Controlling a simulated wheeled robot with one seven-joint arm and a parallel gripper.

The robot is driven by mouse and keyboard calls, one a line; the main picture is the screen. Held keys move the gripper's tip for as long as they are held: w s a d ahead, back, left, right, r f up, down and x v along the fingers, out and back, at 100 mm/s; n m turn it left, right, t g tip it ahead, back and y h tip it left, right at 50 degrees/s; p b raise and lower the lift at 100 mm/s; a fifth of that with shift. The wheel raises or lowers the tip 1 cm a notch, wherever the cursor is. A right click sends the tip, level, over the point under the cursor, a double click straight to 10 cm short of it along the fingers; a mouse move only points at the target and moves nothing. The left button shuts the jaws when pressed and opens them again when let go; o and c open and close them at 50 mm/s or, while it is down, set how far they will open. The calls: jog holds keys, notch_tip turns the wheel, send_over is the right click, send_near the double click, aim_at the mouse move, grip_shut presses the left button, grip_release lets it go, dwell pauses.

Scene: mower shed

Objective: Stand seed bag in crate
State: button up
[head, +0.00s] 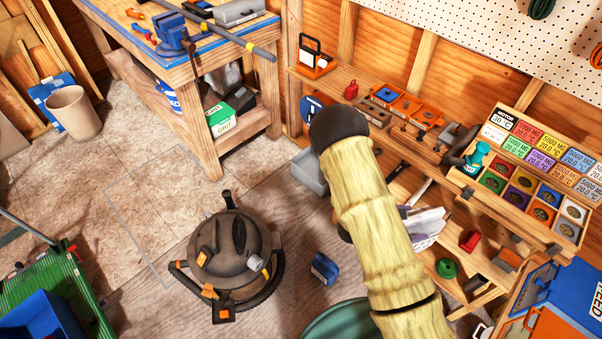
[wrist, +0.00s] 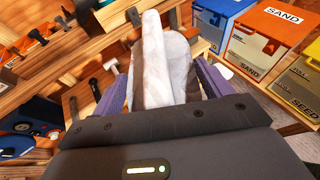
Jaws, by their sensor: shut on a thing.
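A pale, whitish bag (wrist: 160,70) stands up between the two purple fingers of my gripper (wrist: 163,82) in the wrist view. The gripper is shut on it, with a finger on each side. In the head view my arm hides most of the gripper. A whitish shape (head: 428,222) shows just right of my arm, in front of the low shelf; I cannot tell whether it is the bag. A blue open crate (head: 42,322) lies at the lower left on a green ridged surface. I cannot tell if this is the task's crate.
A round brown vacuum (head: 232,258) and a blue block (head: 324,268) are on the floor. A workbench (head: 190,70) stands at the back left. Shelves with colored boxes line the right. Labelled SAND and SEED bins (wrist: 270,40) are near the gripper. Floor on the left is partly clear.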

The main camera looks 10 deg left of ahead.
jog(key=a+r+n+t+y+p, duration=0.1)
jog(key=a+r+p, duration=0.2)
jog(key=r+p, duration=0.4)
notch_tip(320, 180, up, 3)
jog(key=shift+w+a+f+n+t+p, duration=0.1)
jog(key=shift+w+a+n+t+p, duration=0.1)
jog(key=shift+a+n+t+p, duration=0.15)
